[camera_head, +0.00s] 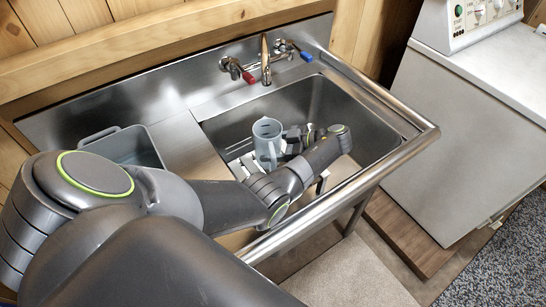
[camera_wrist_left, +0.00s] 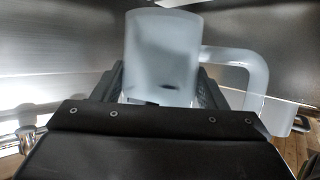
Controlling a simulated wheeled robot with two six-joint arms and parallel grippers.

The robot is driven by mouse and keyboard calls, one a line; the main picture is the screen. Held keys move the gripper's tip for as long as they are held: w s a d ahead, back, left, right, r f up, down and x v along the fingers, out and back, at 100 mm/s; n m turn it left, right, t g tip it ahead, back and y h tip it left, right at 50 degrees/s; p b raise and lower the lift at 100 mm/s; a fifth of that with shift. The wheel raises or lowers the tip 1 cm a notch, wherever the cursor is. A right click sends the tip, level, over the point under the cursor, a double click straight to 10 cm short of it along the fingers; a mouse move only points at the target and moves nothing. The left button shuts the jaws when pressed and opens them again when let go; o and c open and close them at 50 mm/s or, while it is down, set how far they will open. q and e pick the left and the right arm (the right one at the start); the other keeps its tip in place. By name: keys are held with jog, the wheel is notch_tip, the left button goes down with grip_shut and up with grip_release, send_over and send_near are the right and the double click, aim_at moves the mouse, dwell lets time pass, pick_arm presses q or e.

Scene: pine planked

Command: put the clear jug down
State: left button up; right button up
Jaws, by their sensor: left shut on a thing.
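The clear jug (camera_head: 267,143), pale bluish and upright, is inside the sink basin near its left side in the head view. In the left wrist view the jug (camera_wrist_left: 160,45) fills the space between my fingers, with its handle (camera_wrist_left: 250,70) out to the right. My left gripper (camera_head: 286,143) reaches in from the right side of the jug and is shut on it. Whether the jug's base touches anything below is hidden. My right gripper is not in view.
The steel sink (camera_head: 340,105) has walls around the jug and a tubular front rail (camera_head: 350,188). The tap (camera_head: 265,62) stands behind it. A grey tub (camera_head: 125,147) stands at left. A pale slatted rack (camera_head: 240,165) lies beside the jug. A white appliance (camera_head: 460,130) is at right.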

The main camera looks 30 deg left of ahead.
pick_arm(q)
notch_tip(320, 180, down, 3)
jog(key=shift+b, duration=0.6)
jog(key=shift+f, duration=0.9)
jog(key=shift+f+b, duration=0.25)
jog(key=shift+b, duration=0.15)
jog(key=o, duration=1)
jog(key=shift+r, duration=0.1)
jog(key=shift+o, duration=0.2)
